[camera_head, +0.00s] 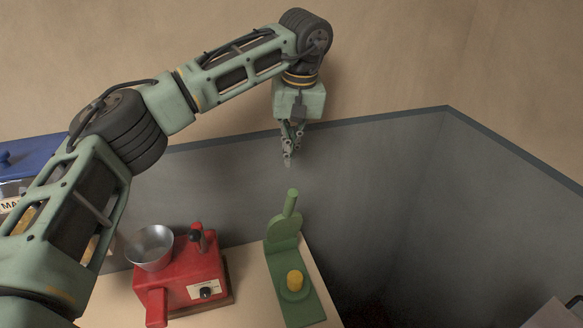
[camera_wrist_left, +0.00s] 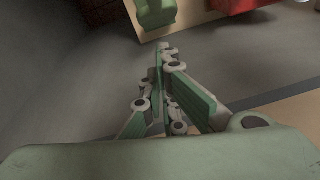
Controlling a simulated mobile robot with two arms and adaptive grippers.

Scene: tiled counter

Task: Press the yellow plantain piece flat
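The yellow plantain piece (camera_head: 295,280) sits on the round plate of a green press (camera_head: 279,257) on the counter. The press's hinged part is raised, with its green handle (camera_head: 291,203) pointing up. My left gripper (camera_head: 288,160) hangs fingers down above and behind the press handle, apart from it. Its fingers look shut with nothing between them, also in the left wrist view (camera_wrist_left: 164,50). Part of the green press shows at the top of the left wrist view (camera_wrist_left: 155,14); the plantain piece is not visible there. My right gripper is not in view.
A red machine (camera_head: 185,275) with a metal bowl (camera_head: 150,246) and levers stands left of the press. A blue-lidded container (camera_head: 30,155) is at the far left, partly behind my left arm. A grey wall (camera_head: 360,190) runs behind the counter. Space above the press is free.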

